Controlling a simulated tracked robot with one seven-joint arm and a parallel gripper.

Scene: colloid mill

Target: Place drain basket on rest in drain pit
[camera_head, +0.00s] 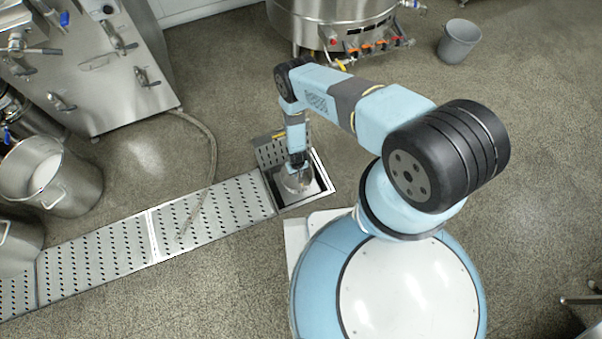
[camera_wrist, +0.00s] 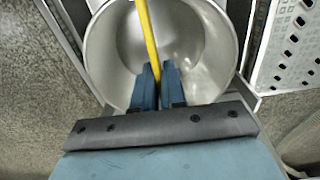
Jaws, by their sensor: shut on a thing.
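My gripper (camera_head: 298,167) reaches down over the drain pit (camera_head: 325,176). In the wrist view my gripper (camera_wrist: 158,74) is shut on the yellow handle of the drain basket. The drain basket (camera_wrist: 107,55) is a round pale metal bowl, seen from above, with the handle crossing its opening. In the head view the basket (camera_head: 299,186) is within the outline of the square pit, below my gripper and partly covered by it. The rest in the pit is hidden, and I cannot tell whether the basket touches it.
A perforated grate piece (camera_head: 268,153) lies at the pit's back left. The perforated channel cover (camera_head: 210,210) runs left from the pit. A hose (camera_head: 211,150) curves across it. A steel pot (camera_head: 65,185) stands at the left, a vessel (camera_head: 310,20) behind, and a grey bucket (camera_head: 459,41) back right.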

